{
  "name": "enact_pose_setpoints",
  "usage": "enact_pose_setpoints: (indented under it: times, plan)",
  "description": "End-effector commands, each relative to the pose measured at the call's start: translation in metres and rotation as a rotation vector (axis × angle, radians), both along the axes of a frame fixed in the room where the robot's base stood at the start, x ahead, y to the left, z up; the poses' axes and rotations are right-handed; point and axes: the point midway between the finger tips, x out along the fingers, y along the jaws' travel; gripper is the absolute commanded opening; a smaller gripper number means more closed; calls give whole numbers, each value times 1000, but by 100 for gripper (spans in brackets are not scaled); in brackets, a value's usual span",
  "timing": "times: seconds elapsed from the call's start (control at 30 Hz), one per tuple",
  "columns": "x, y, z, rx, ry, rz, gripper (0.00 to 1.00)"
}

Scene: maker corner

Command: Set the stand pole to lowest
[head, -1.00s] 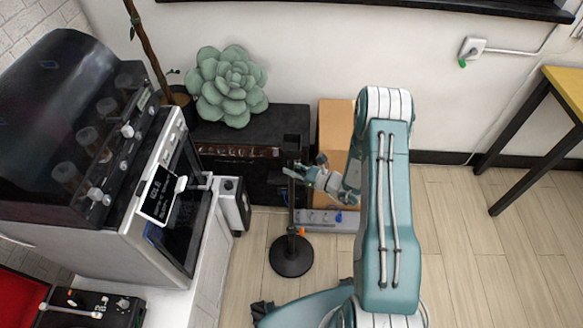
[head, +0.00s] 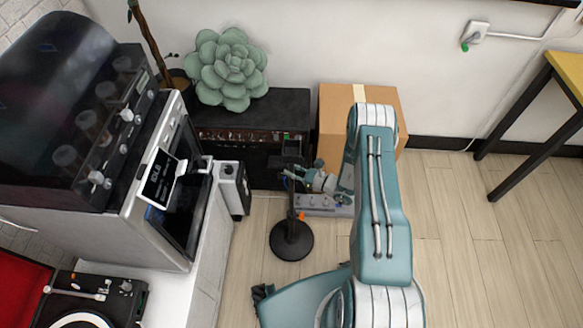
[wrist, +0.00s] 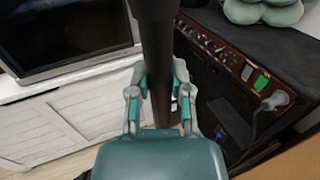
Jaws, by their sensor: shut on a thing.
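The stand is a black pole (head: 291,205) rising from a round black base (head: 291,241) on the wood floor, with a small orange part low on the pole. It stands upright. My gripper (head: 290,174) is at the upper part of the pole, coming from the right. In the wrist view the dark pole (wrist: 155,40) runs between the two teal fingers of my gripper (wrist: 160,88), which are shut around it. The pole's lower part is hidden behind my gripper there.
A black amplifier (head: 250,145) with a succulent (head: 231,70) on top is behind the stand. A cardboard box (head: 335,110) and a grey power strip (head: 320,205) are close by. A white cabinet with machines (head: 150,220) is at left.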

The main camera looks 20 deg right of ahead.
Motion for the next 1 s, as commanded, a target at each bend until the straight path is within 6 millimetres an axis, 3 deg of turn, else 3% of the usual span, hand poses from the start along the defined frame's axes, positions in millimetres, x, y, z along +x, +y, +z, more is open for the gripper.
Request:
enact_pose_setpoints:
  times: [0.13, 0.17, 0.2, 0.23, 0.67, 1.0]
  plan:
    - [0, -1, -4, -8, 9, -6, 0]
    - [0, -1, -4, -8, 9, -6, 40]
    - [0, -1, -4, -7, 10, -5, 57]
    - [-1, 0, -4, -6, 9, -5, 62]
    - [-4, -5, -2, -4, 6, -5, 62]
    - [-44, -54, -3, -3, 8, -9, 62]
